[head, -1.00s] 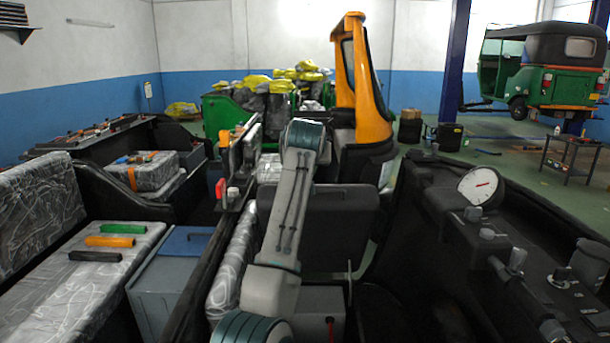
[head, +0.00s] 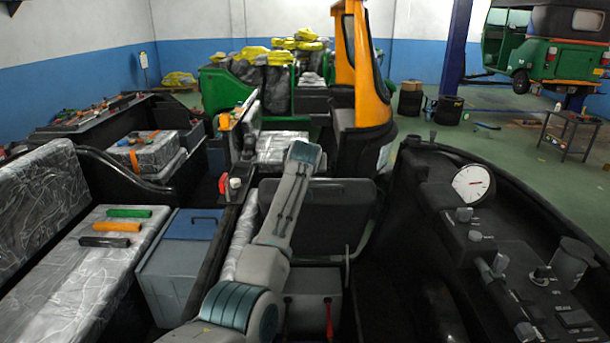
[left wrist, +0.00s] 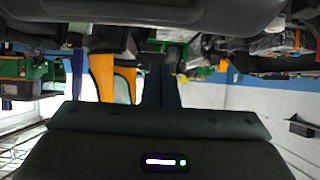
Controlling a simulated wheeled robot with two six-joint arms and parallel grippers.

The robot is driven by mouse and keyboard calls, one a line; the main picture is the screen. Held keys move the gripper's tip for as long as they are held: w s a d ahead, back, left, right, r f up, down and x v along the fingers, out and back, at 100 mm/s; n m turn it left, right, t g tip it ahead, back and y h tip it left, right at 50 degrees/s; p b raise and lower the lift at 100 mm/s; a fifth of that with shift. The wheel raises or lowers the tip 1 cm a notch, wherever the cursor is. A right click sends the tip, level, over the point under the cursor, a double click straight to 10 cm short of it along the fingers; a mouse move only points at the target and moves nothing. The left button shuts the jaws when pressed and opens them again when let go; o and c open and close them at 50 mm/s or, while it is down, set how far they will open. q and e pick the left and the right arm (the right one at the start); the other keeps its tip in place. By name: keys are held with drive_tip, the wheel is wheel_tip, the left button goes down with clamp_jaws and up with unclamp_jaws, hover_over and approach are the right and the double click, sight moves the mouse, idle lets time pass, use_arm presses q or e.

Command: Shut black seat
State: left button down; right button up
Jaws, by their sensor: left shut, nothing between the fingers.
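The black seat (head: 325,222) stands raised as a dark panel in the middle of the head view, above a grey box (head: 302,301) with a red lever. My left arm crosses in front of the seat's left part and bends down beyond its top edge, so its gripper is hidden there. In the left wrist view, which looks upside down, a dark rounded panel with a slot, likely the seat (left wrist: 130,10), fills the top. My left gripper's dark body (left wrist: 160,120) fills the bottom, shut and empty. Contact with the seat cannot be told. My right gripper is not in view.
A black console with a round gauge (head: 473,183) is at the right. A grey-blue box (head: 185,262) and a wrapped seat (head: 85,275) with coloured bars lie left. A yellow pillar (head: 362,70) rises behind the seat.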

use_arm(q)
drive_tip(key=shift+x, duration=0.85)
drive_tip(key=shift+f+p, duration=0.2)
drive_tip(key=shift+p, duration=0.25)
drive_tip(key=shift+s+f+p, duration=0.75)
drive_tip(key=shift+s+p, duration=0.15)
drive_tip(key=shift+s, duration=0.15)
drive_tip(key=shift+s+f, duration=0.4)
